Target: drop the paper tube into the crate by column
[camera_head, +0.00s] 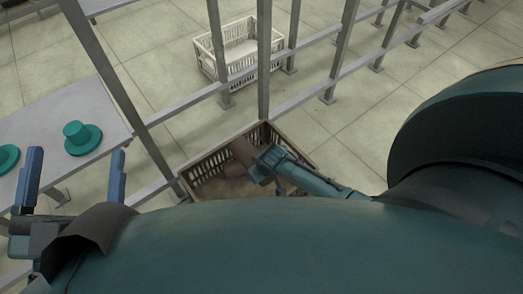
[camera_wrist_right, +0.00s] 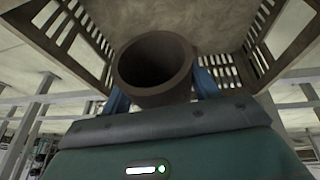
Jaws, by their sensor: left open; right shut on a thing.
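The paper tube (camera_head: 242,152) is brown and hollow. My right gripper (camera_head: 262,163) is shut on it, over the crate by the column. In the right wrist view, the tube's open end (camera_wrist_right: 155,68) faces the camera, between two blue fingers. The crate (camera_head: 205,170) is brown with slatted walls and stands at the foot of the grey column (camera_head: 264,60). Its slatted walls (camera_wrist_right: 85,38) also show behind the tube in the wrist view. I cannot tell whether the tube touches the crate floor. My left gripper (camera_head: 77,172) is open and empty at the left, away from the crate.
A pale table (camera_head: 52,118) at the left carries teal flanged pieces (camera_head: 82,138). A white slatted crate (camera_head: 208,58) stands on the floor behind grey rails (camera_head: 185,103). A large teal rounded body of mine fills the bottom. Open floor (camera_head: 345,135) lies right of the brown crate.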

